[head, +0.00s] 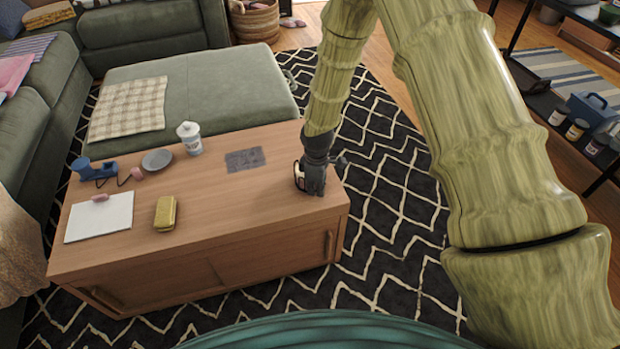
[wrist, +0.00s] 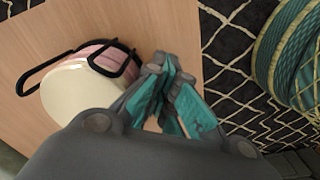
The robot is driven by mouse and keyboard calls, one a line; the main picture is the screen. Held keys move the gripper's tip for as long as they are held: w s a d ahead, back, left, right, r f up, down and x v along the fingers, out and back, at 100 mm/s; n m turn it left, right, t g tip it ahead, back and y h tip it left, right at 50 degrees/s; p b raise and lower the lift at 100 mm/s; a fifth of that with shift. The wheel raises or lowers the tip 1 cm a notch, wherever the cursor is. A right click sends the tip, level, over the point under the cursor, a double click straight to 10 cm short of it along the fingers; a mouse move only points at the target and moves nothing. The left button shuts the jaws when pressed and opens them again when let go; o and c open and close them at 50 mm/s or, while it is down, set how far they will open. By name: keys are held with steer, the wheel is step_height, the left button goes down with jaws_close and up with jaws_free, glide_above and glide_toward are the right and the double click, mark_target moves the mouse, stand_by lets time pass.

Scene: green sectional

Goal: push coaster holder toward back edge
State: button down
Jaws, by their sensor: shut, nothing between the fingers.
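The coaster holder (wrist: 118,62) is a black wire frame around a stack of round coasters, cream on the face and pink behind. In the wrist view it stands on the wooden table, left of my gripper (wrist: 172,72). In the head view the holder (head: 299,175) sits near the table's right end, partly hidden by my gripper (head: 314,190). My gripper points down at the tabletop, with its teal fingers shut and empty. The fingers are very close to the wire frame; I cannot tell whether they touch it.
The wooden table (head: 210,215) also bears a grey mat (head: 245,160), a white cup (head: 189,138), a grey plate (head: 157,160), a yellow case (head: 166,213) and a white pad (head: 100,218). A green ottoman (head: 215,95) stands along its far edge. Patterned rug (head: 400,190) lies right.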

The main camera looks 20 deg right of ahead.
steer(key=shift+w, duration=0.9)
steer(key=shift+w, duration=0.1)
steer(key=shift+w+a+p, duration=0.1)
steer(key=shift+w+p, duration=0.45)
steer(key=shift+w, duration=1.1)
steer(key=shift+w, duration=0.1)
steer(key=shift+w, duration=1.65)
steer(key=shift+w, duration=0.1)
steer(key=shift+w+a, duration=0.1)
steer(key=shift+w, duration=1.55)
